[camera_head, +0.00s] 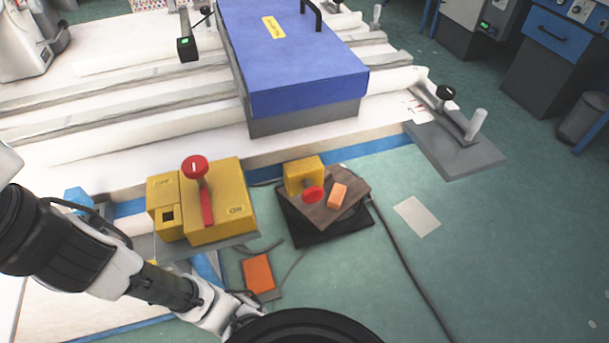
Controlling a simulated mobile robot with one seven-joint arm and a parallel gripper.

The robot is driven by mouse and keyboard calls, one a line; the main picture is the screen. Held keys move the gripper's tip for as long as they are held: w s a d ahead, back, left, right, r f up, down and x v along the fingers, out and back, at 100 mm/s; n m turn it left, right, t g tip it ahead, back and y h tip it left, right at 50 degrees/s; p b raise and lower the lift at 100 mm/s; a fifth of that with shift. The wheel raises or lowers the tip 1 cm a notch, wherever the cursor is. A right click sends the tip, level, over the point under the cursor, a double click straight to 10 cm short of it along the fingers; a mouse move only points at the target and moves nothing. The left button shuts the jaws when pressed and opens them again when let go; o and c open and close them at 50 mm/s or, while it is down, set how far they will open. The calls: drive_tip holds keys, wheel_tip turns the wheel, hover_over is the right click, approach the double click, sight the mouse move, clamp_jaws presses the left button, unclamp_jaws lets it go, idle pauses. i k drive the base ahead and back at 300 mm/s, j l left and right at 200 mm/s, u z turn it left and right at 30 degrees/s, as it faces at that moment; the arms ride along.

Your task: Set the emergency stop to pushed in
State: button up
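A small yellow box (298,171) with a round red mushroom button (313,195) on its front looks like the emergency stop. It sits on a brown board over a black base, right of centre. The button seems to stand out from the box, but I cannot tell for sure whether it is pushed in. A larger yellow box (233,210) to its left has a red lever with a round red knob (194,166) and an "ON" label. My arm crosses the lower left. My gripper's fingers do not show.
An orange block (337,195) lies beside the red button on the brown board (349,181). An orange pad (258,273) is in front of the larger box. A blue-lidded box (300,60) stands on the white machine bed behind. A cable runs over the green floor at right.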

sight(312, 194)
drive_tip(key=k+j+z, duration=0.15)
drive_tip(key=j+z, duration=0.2)
drive_tip(key=k+j+z, duration=0.15)
drive_tip(key=j+z, duration=0.25)
drive_tip(key=k+j+z, duration=0.1)
drive_tip(key=z, duration=0.25)
drive_tip(key=k, duration=0.1)
